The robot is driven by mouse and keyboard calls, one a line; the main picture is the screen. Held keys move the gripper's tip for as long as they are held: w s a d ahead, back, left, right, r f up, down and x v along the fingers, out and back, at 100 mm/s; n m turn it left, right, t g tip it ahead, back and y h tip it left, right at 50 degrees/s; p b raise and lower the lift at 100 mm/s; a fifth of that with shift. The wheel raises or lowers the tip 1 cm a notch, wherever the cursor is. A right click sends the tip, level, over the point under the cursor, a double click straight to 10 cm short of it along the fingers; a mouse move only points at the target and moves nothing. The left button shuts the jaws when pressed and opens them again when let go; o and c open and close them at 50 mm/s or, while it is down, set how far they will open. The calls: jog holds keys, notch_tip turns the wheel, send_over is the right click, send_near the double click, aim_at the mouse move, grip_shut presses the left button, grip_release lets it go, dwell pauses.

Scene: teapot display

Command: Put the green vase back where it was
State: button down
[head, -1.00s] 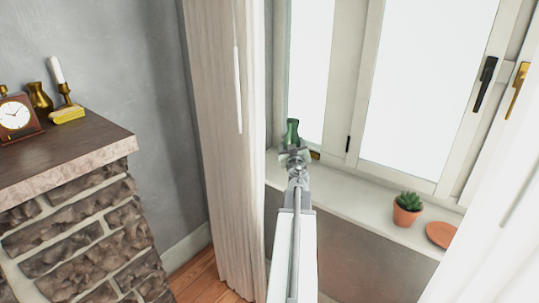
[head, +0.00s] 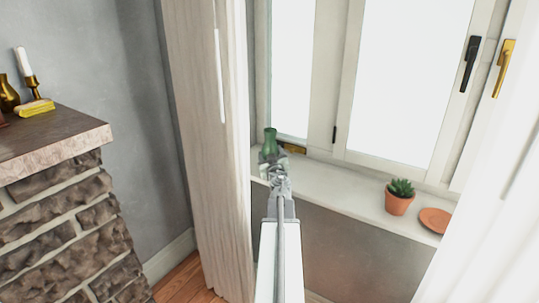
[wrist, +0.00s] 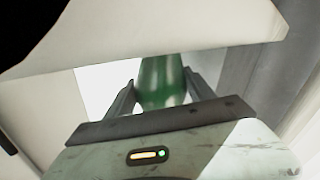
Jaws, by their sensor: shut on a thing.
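The green vase (head: 270,140) is upright at the left end of the window sill (head: 325,185) in the head view. My gripper (head: 270,160) is shut on it, with the arm reaching up from below. In the wrist view the vase (wrist: 162,82) stands between the two fingers of my gripper (wrist: 160,88).
A yellow-brown object (head: 294,148) lies on the sill just right of the vase. A potted succulent (head: 399,198) and a terracotta saucer (head: 436,219) stand further right. A pale curtain (head: 205,130) hangs close on the left. A stone mantel (head: 60,140) with a candlestick (head: 34,86) is far left.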

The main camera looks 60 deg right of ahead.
jog(key=shift+f+b, duration=0.65)
jog(key=shift+f, duration=0.25)
jog(key=shift+c, duration=1.3)
grip_release()
jog(key=shift+r, duration=0.1)
